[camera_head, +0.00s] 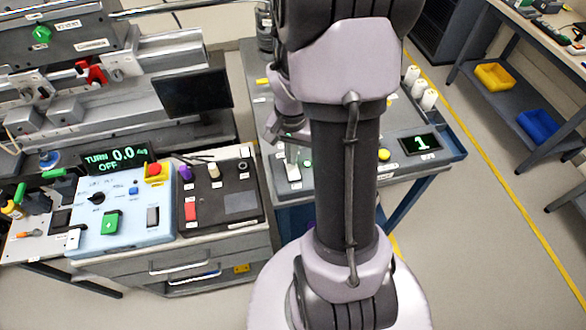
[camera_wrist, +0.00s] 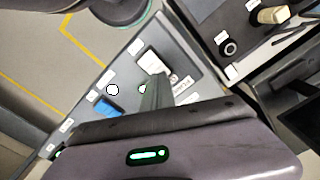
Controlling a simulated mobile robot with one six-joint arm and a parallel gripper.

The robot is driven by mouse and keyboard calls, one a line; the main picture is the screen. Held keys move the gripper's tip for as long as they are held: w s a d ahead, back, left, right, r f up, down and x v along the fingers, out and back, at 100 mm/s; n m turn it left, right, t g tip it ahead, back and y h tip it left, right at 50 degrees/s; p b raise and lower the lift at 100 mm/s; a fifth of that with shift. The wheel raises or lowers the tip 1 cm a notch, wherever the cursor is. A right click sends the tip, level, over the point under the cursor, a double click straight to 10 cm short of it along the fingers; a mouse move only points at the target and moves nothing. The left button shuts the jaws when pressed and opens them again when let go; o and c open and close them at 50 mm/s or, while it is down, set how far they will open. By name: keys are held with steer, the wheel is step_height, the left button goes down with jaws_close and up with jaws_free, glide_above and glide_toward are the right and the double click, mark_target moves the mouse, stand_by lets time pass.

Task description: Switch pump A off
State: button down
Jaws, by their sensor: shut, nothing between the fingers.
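My gripper (camera_head: 289,143) is shut and empty, low over the left part of the pump cart's panel (camera_head: 437,165). In the wrist view its grey fingertips (camera_wrist: 152,84) are beside a light switch plate (camera_wrist: 178,84), in front of another light plate with a dark slot (camera_wrist: 148,58). I cannot tell whether they touch. In the head view a light switch plate (camera_head: 292,173) shows just below the gripper, with a small green lamp (camera_head: 308,163) to its right. The labels are too small to read, so I cannot tell which switch is pump A. My arm hides the panel's middle.
A blue control box (camera_head: 130,215) and a black panel (camera_head: 240,202) stand on the drawer bench to the left. The cart also carries a display reading 1 (camera_head: 419,144) and a yellow button (camera_head: 384,155). A blue part (camera_wrist: 107,108) is near the fingers.

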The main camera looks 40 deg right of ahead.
steer(key=shift+f+b, duration=0.75)
steer(key=shift+f, duration=0.15)
steer(key=shift+r, duration=0.15)
step_height(320, 180, up, 7)
steer(key=p, duration=0.5)
steer(key=shift+p, duration=0.3)
